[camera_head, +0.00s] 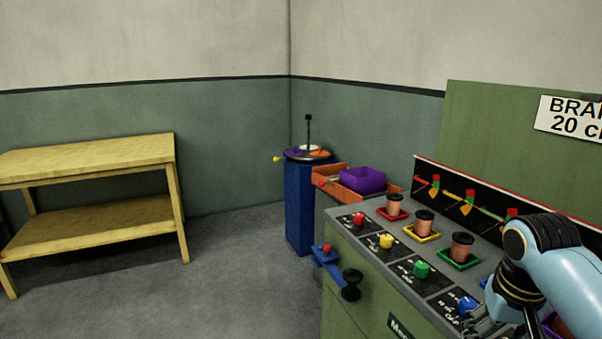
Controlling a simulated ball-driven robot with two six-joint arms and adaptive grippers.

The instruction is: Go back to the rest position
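My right arm comes in from the right edge, light blue with black joints, over the near right end of a green machine bench (352,263). Its gripper (482,322) is at the bottom edge, partly cut off and dark, close to a blue knob (467,304) on the bench top. Whether its fingers are open, or touch the knob, I cannot tell. My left gripper is not in view.
The bench top holds red (358,219), yellow (386,241) and green (421,269) knobs and copper spools (425,223). A black crank handle (351,284) sticks out in front. A blue pedestal (300,205) stands behind. A yellow table (90,155) is at left, with free floor between.

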